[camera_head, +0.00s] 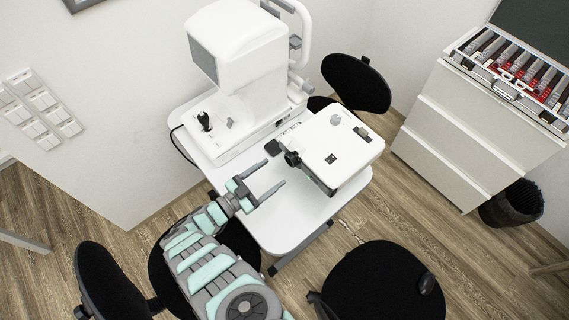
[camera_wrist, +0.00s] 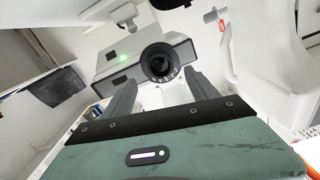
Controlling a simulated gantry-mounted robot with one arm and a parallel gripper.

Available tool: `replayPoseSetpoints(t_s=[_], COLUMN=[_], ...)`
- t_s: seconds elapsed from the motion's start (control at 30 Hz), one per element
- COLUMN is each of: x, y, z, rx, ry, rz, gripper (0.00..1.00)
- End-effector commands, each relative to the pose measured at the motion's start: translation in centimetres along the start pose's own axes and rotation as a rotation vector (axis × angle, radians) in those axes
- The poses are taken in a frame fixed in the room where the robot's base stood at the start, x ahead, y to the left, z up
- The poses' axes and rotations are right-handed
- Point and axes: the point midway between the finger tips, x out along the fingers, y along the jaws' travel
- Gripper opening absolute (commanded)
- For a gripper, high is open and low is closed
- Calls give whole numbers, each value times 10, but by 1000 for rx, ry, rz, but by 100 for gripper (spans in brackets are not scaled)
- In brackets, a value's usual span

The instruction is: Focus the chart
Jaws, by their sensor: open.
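The white chart projector (camera_head: 338,143) stands on the right part of the white table (camera_head: 290,225). Its black round lens (camera_head: 293,158) points left toward my gripper. My gripper (camera_head: 275,173) is open and empty over the table, a little short of the lens. In the wrist view the projector (camera_wrist: 182,62) appears ahead with a small green light lit on its front. The dark lens (camera_wrist: 160,63) lies between the two grey fingers (camera_wrist: 164,82) in this view. The fingers seem apart from the lens. No chart picture is visible.
A large white eye instrument (camera_head: 240,50) with a black joystick (camera_head: 205,122) stands behind on the same table. Black stools (camera_head: 385,285) surround the table. A white drawer cabinet (camera_head: 470,125) holds a lens case (camera_head: 515,70). The table's front part is clear.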

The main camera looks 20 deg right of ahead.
Motion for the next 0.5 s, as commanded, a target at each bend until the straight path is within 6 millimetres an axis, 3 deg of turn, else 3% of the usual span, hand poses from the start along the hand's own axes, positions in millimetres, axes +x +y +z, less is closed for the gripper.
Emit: replayPoseSetpoints(t_s=[0.23,0.5], x=[44,62], y=[1,0], z=[0,0], rx=[2,2], ry=[0,-1], rz=[1,-1], gripper=[68,68])
